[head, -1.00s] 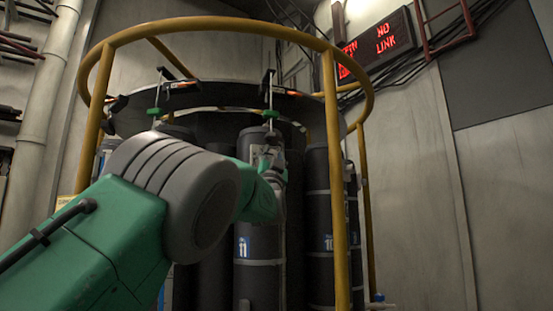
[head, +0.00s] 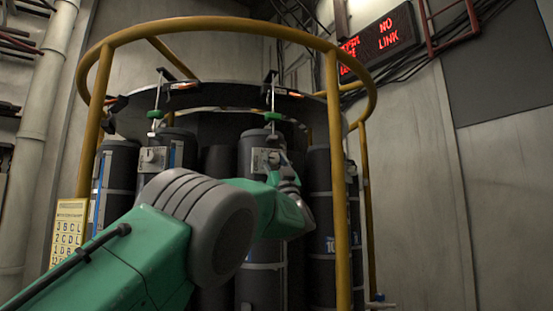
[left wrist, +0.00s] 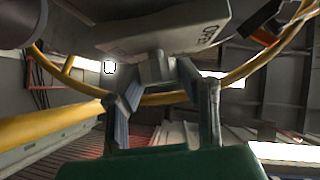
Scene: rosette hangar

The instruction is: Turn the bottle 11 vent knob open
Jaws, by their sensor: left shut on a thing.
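Bottle 11 (head: 258,285) is the dark cylinder at the middle of the head view; my forearm covers its number. A light valve plate (head: 259,160) is on its upper front. My left gripper (head: 274,160) reaches that plate from below right, small and partly hidden by my wrist. In the left wrist view the gripper (left wrist: 157,76) has both fingers closed on a grey vent knob (left wrist: 155,64). The knob sits under a pale housing (left wrist: 170,30) with upside-down lettering, only partly legible. The knob's exact angle is hard to tell. My right gripper is not in view.
A yellow tubular cage (head: 337,190) surrounds the bottles; its post stands just right of my wrist. Bottle 10 (head: 320,175) stands to the right, others to the left. A lettered card (head: 68,232) is at the left. A red sign (head: 388,33) reads "NO LINK".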

